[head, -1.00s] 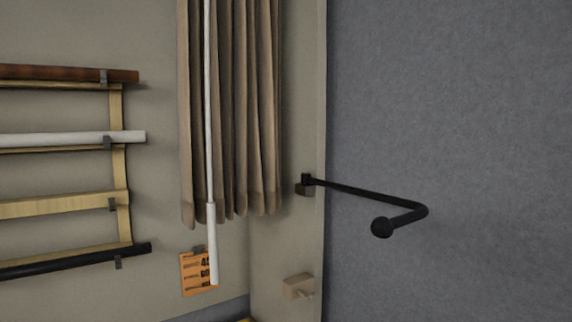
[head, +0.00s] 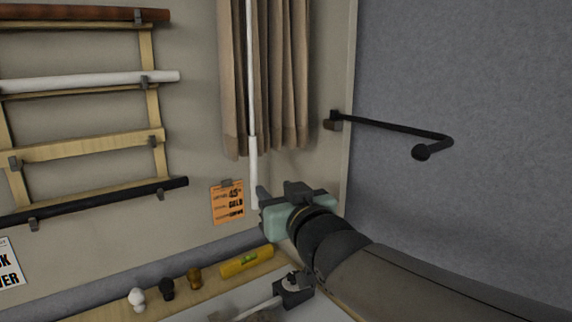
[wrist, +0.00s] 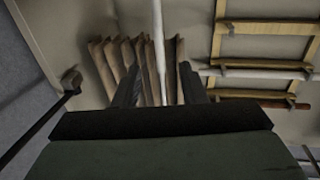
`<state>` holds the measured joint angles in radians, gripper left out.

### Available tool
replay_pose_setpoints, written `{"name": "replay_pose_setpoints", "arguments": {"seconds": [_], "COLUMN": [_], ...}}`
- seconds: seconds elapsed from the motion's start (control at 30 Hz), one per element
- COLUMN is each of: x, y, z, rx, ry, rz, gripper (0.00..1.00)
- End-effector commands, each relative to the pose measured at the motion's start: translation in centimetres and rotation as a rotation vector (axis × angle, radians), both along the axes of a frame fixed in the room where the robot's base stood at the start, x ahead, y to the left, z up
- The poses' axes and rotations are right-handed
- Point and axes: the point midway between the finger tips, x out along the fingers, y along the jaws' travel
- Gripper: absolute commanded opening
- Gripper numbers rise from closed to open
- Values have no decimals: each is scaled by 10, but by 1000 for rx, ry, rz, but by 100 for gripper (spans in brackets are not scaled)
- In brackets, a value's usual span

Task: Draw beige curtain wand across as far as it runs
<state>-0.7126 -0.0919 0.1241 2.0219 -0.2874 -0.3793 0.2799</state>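The beige curtain (head: 275,85) hangs bunched in pleats against the wall. Its wand, a thin white rod with a thicker lower grip (head: 253,170), hangs upright in front of the curtain's left part. My gripper (head: 263,192) is beside the wand's lower end, just right of it in the head view. In the wrist view, the two dark fingers of my gripper (wrist: 160,85) are apart, and the wand (wrist: 158,35) shows between them, running up the picture. The fingers do not appear closed on it.
A black bent rail (head: 395,130) juts from the wall at right. A rack (head: 80,148) with several rods is on the left wall. An orange sign (head: 228,203) hangs left of the wand.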

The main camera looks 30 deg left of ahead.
Motion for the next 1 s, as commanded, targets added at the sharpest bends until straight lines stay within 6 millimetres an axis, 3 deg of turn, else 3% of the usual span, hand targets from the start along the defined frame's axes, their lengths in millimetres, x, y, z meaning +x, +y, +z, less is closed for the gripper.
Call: {"name": "replay_pose_setpoints", "arguments": {"seconds": [0.6, 0.8, 1.0], "x": [76, 92, 97], "y": [103, 124, 130], "z": [1, 1, -1], "rx": [-5, -3, -3], "ry": [4, 2, 2], "rz": [-3, -3, -4], "gripper": [38, 38, 38]}}
